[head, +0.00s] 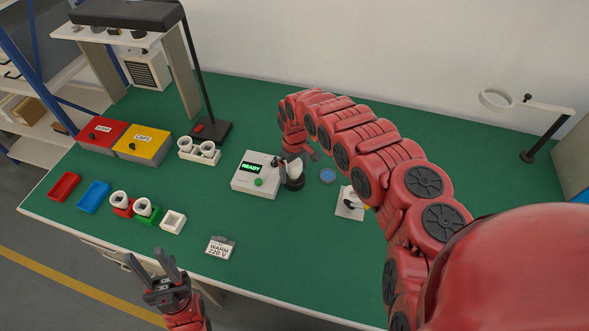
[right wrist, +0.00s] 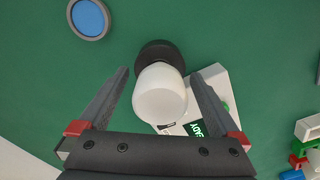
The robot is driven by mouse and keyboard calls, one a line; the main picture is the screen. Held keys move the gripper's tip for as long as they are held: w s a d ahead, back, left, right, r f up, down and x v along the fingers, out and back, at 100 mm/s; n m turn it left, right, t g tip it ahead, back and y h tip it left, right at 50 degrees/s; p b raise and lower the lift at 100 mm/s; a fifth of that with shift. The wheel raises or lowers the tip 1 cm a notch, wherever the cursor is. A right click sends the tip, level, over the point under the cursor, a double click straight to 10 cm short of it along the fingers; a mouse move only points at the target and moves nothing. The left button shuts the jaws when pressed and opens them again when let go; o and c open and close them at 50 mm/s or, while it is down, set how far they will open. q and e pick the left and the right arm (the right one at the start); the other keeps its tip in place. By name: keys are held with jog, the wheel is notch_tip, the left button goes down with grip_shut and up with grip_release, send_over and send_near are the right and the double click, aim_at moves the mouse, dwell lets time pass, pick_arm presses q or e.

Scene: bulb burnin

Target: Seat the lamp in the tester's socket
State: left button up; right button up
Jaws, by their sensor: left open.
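The white lamp (right wrist: 160,95) is upright over the black round socket (right wrist: 160,50) in the right wrist view; how deep it sits is hidden. In the head view, the lamp (head: 296,168) stands on the socket (head: 293,184) beside the tester box (head: 254,175), whose green display reads READY. My right gripper (right wrist: 159,74) is open, one finger on each side of the lamp, with visible gaps. In the head view, this gripper (head: 296,158) partly covers the lamp. My left gripper (head: 164,262) is open and empty near the table's front edge.
A blue round pad (head: 328,175) and a white plate (head: 350,203) lie right of the socket. Red (head: 104,135) and yellow (head: 144,144) bins, small trays, white lamp holders (head: 200,152) and a WARM 220 V card (head: 220,248) are left. The front centre is clear.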

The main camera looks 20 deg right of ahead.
notch_tip(320, 180, up, 8)
jog(key=shift+d+r+b, duration=0.1)
jog(key=shift+r+b, duration=0.1)
jog(key=shift+b, duration=0.65)
notch_tip(320, 180, up, 9)
jog(key=p, duration=0.1)
dwell(0.4)
